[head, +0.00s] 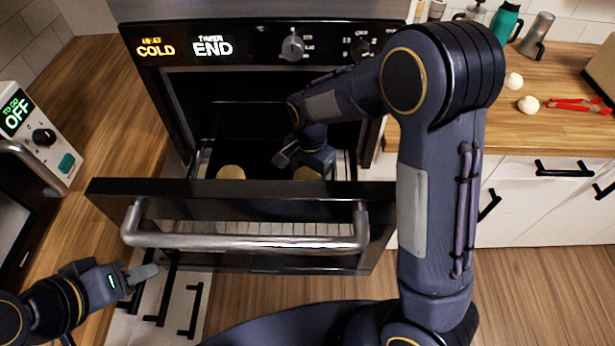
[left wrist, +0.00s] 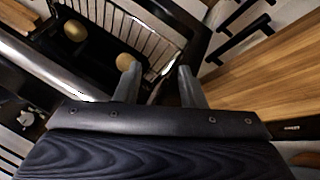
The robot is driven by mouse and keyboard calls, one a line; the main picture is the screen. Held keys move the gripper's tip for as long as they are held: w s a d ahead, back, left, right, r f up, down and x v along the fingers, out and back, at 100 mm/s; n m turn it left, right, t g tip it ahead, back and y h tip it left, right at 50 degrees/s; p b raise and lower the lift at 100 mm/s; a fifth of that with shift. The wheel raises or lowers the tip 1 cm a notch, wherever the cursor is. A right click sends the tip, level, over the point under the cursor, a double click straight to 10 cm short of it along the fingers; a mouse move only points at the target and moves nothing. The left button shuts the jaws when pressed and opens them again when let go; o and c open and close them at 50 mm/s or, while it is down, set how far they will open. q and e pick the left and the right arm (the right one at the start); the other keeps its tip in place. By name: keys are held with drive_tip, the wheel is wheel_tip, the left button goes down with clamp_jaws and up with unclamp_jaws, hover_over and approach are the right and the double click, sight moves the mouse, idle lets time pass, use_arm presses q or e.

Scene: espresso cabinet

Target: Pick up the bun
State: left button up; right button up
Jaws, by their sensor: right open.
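Two round tan buns lie inside the dark pulled-out oven compartment: the left bun (head: 230,172) and the right bun (head: 306,173). Both are partly hidden behind the oven door's edge in the head view. They also show in the left wrist view, one bun (left wrist: 75,30) farther off and the other bun (left wrist: 128,62) close to a fingertip in the picture. My right gripper (head: 298,158) is open inside the oven, just above the right bun and partly covering it; contact cannot be told. My left gripper (head: 143,272) is open and empty, outside the oven at lower left; its fingers (left wrist: 158,78) stand apart.
The oven door (head: 110,190) is open, with a metal handle (head: 245,243) across its front. Oven walls and a wire rack (left wrist: 140,30) surround the buns. My right arm crosses above the door. A right counter (head: 480,120) holds pale round items, a red item and bottles.

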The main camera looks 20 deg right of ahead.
drive_tip(key=shift+r, duration=0.1)
drive_tip(key=c, duration=0.7)
